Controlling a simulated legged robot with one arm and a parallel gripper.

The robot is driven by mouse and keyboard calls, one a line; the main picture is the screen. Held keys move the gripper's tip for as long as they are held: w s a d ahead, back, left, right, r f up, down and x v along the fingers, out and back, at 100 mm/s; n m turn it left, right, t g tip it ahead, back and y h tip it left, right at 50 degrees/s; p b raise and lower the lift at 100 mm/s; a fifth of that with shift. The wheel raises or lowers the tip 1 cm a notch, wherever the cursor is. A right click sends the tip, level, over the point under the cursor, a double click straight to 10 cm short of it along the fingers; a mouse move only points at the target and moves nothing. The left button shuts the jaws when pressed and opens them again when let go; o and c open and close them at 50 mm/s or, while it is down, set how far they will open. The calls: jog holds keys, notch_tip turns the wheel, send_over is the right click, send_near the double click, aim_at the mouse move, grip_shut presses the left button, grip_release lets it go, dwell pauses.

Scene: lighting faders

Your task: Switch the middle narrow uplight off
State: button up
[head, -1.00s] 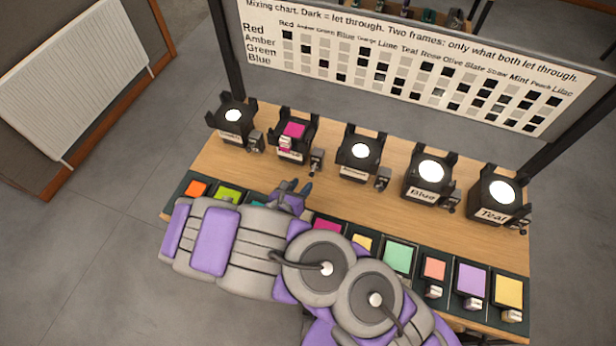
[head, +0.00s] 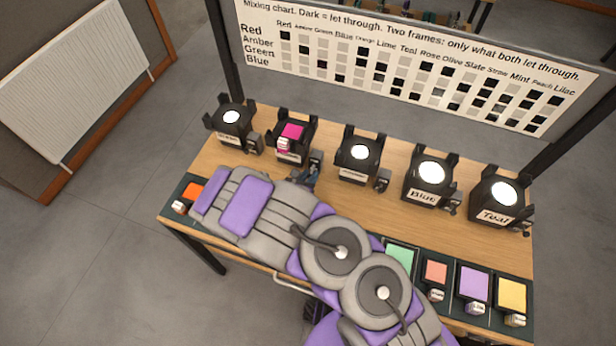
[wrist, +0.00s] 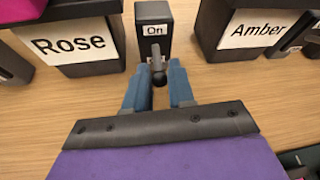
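The Rose uplight (head: 291,150) is the second from the left in the head view and carries a magenta frame. Its black housing with the Rose label shows at upper left in the wrist view (wrist: 75,45). Its switch box (wrist: 152,22) stands to its right, reads On, and has a dark lever with a round knob (wrist: 158,78). My gripper (wrist: 158,88) is open, with its two blue fingertips on either side of the knob. I cannot tell whether they touch it. In the head view my gripper (head: 310,178) is partly hidden by my arm.
The Amber uplight (wrist: 258,30) stands close on the right. The Blue (head: 430,180) and Teal (head: 502,198) uplights stand further right, and another uplight (head: 232,122) is at far left. Colour frames line the table's front edge, partly behind my arm. A mixing chart (head: 400,70) stands behind.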

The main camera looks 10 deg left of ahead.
jog(key=shift+a, duration=0.15)
grip_shut()
jog(key=shift+w+r+t+p, duration=0.1)
jog(key=shift+w+t+p, duration=0.15)
jog(key=shift+p, duration=0.25)
jog(key=shift+s+f+t, duration=0.15)
jog(key=shift+f+t, duration=0.2)
jog(key=shift+f, duration=0.05)
jog(key=shift+f+t, duration=0.1)
jog(key=shift+t, duration=0.2)
jog(key=shift+o, duration=1.8)
grip_release()
jog(key=shift+a, duration=0.15)
